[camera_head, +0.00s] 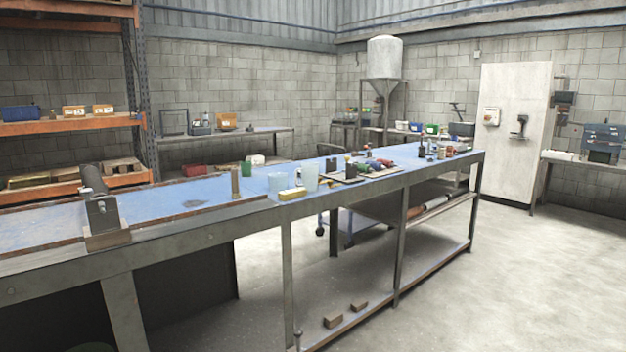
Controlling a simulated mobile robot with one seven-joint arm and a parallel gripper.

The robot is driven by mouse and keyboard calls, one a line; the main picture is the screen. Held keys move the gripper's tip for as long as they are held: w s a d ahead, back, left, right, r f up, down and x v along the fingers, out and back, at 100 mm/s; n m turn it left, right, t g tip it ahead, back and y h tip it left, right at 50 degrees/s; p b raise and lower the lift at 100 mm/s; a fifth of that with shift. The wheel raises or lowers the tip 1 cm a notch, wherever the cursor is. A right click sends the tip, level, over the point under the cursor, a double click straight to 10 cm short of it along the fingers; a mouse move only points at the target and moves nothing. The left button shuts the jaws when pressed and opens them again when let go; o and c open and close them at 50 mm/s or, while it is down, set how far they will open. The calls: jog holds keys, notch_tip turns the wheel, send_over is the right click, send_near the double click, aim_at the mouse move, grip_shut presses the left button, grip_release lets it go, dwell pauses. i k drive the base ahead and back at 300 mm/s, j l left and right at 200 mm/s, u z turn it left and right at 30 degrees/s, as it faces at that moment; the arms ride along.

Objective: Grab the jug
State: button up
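A pale, translucent jug-like vessel (308,177) stands upright on the blue-topped workbench (215,190), near its front edge and around the middle of the picture. A second pale vessel (277,184) stands just left of it. They are too small for me to be sure which one is the jug. A yellowish block (292,194) lies in front of them at the bench edge. My gripper is not in view, and nothing touches either vessel.
A brass-coloured cylinder (235,183) and a green cup (246,168) stand left of the vessels. A tray with assorted small items (362,168) lies to the right. A metal bracket (106,220) sits at the bench's near left. The concrete floor (510,280) is clear at right.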

aim_at(309, 171)
jog(key=i+u, duration=0.15)
jog(key=i, duration=0.4)
jog(key=i+l+u, duration=0.1)
jog(key=i, duration=0.4)
jog(key=i+l+u, duration=0.15)
jog(key=i, duration=0.35)
jog(key=i+l+u, duration=0.1)
jog(key=i+l, duration=0.15)
jog(key=i, duration=0.3)
jog(key=i+l+u, duration=0.15)
jog(key=i, duration=0.85)
